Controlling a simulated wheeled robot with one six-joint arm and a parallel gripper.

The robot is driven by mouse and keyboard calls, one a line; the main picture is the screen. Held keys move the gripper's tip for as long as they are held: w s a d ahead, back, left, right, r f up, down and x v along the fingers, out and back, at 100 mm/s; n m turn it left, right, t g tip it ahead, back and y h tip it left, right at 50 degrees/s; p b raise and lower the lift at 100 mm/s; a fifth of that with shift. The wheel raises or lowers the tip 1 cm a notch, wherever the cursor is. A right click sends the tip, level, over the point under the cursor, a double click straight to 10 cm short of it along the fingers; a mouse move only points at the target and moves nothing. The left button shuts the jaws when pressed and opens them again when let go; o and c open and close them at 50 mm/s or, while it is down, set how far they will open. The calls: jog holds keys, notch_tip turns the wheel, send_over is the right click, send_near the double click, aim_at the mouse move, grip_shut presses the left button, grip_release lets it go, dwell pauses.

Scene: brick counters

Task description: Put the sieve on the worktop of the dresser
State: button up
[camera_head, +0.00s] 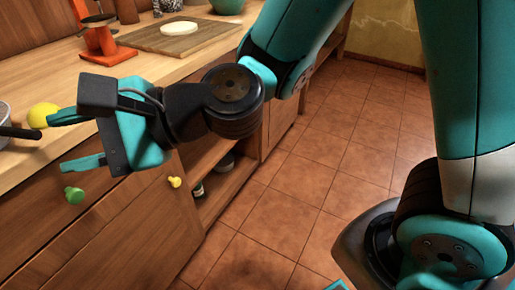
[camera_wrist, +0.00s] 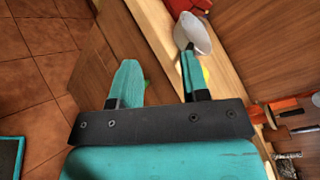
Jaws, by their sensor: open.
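A grey-white bowl with a dark handle, which looks like the sieve (camera_wrist: 195,34), lies on the wooden worktop (camera_wrist: 153,28) in the wrist view. In the head view only part of it shows at the left edge, with its dark handle (camera_head: 20,132) pointing right. My gripper (camera_head: 68,142) is open and empty at the front edge of the worktop. In the wrist view my gripper (camera_wrist: 158,62) has one finger near the sieve's handle and the other out over the drawer front. I cannot tell whether the near finger touches the handle.
A yellow lemon-like ball (camera_head: 42,115) sits beside the far finger. An orange stand (camera_head: 104,42) and a cutting board (camera_head: 182,37) with a pale round item are farther back. Green (camera_head: 74,195) and yellow (camera_head: 175,182) knobs stick out below. The tiled floor is clear.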

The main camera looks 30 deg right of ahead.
jog(key=s+d+f+n+g+h, duration=0.2)
jog(key=s+d+n+h, duration=0.2)
jog(key=d+n+h, duration=0.2)
jog(key=s+d+f+n+g+h, duration=0.2)
jog(key=s+d+n+h, duration=0.2)
jog(key=d+n, duration=0.7)
jog(key=shift+d+f+n+h, duration=0.35)
jog(key=shift+d+h, duration=0.65)
jog(key=shift+d, duration=0.25)
notch_tip(320, 180, up, 18)
jog(key=p, duration=1.8)
jog(key=shift+r, duration=0.1)
